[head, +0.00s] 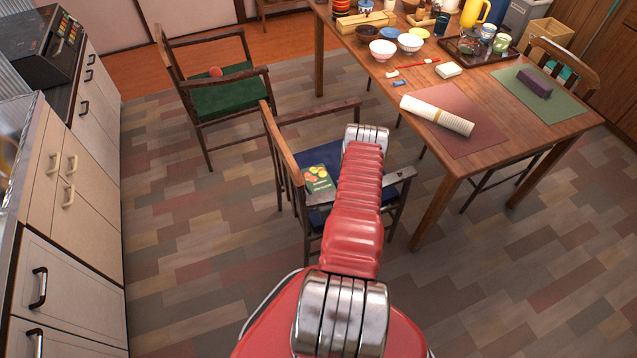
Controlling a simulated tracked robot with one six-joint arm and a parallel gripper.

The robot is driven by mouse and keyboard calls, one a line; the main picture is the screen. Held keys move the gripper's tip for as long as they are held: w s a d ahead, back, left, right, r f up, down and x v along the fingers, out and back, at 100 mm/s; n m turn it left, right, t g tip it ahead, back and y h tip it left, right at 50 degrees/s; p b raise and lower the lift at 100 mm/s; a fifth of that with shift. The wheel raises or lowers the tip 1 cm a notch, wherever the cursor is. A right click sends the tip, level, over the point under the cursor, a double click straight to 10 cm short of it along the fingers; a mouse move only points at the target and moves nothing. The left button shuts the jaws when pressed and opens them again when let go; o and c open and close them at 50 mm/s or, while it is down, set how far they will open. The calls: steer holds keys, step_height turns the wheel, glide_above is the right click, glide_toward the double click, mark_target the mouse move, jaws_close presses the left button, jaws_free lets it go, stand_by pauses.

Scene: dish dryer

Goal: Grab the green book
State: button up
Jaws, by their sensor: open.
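The green book (319,179) has red and yellow round shapes on its cover. It is at the wooden armchair with the blue seat (318,142), in the middle of the head view. It appears to rest on the seat; its exact tilt is hard to tell. My red arm reaches up the picture just right of the book and hides part of the chair. My gripper is not visible; it is beyond or behind my arm's far metal joint.
A wooden table (465,160) at the right holds bowls, a tray (470,48), placemats and a rolled white mat (437,115). A second armchair with a green seat (222,95) stands behind left. Cabinets (85,185) line the left. The floor (185,235) between is clear.

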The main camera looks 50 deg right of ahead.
mark_target(318, 177)
steer(key=shift+x, duration=1)
steer(key=shift+c, duration=0.6)
steer(key=c, duration=1.1)
steer(key=shift+r, duration=0.2)
steer(key=shift+c, duration=0.3)
steer(key=shift+r, duration=1.45)
steer(key=shift+s+a+r, duration=0.1)
steer(key=shift+s+a, duration=0.25)
steer(key=shift+s, duration=0.25)
steer(key=s+a, duration=0.4)
steer(key=s, duration=0.3)
steer(key=s+a, duration=0.4)
steer(key=s, duration=0.3)
steer(key=shift+a, duration=0.3)
